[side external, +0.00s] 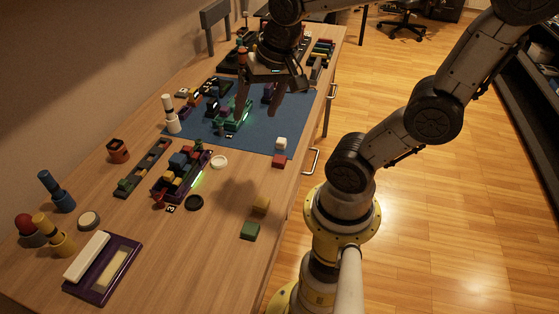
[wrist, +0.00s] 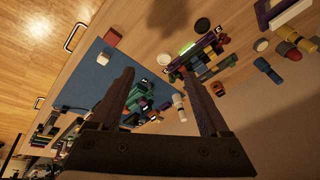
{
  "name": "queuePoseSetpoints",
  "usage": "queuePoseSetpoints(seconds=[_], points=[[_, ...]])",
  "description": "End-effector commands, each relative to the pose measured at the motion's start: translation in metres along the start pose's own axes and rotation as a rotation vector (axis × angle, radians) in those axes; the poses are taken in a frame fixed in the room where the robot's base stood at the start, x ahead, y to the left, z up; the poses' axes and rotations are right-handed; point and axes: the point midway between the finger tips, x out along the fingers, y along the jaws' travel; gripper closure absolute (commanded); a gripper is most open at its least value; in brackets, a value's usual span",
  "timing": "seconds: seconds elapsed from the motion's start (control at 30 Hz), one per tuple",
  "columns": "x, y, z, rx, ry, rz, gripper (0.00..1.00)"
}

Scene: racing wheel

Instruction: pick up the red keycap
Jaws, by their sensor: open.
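The red keycap (side external: 279,161) is a small block near the right edge of the wooden table, at the near right corner of the blue mat. It also shows at the upper left of the wrist view (wrist: 113,37). A white keycap (side external: 281,143) sits just behind it. My gripper (side external: 257,112) points down over the mat, behind and left of the red keycap, with its fingers apart and no object visibly held. In the wrist view my gripper (wrist: 157,72) has its fingers spread, and the red keycap lies outside them to the upper left.
A yellow keycap (side external: 261,205) and a green keycap (side external: 250,231) stand along the right table edge. A purple tray (side external: 157,189) of blocks and a black ring (side external: 194,203) lie left of them. Small parts crowd the blue mat (side external: 290,118). Bare table surrounds the red keycap's near side.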

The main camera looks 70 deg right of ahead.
Motion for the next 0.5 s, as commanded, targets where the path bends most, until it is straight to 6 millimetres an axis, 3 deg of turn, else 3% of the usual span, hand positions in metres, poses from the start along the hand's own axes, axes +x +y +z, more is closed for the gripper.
queuePoseSetpoints(seconds=[0.23,0.4,0.5], points=[[0.054,0.057,-0.043,0.505,-0.112,0.196,0.20],[0.076,0.096,-0.047,0.661,-0.177,0.272,0.20],[0.079,0.106,-0.046,0.700,-0.191,0.287,0.20]])
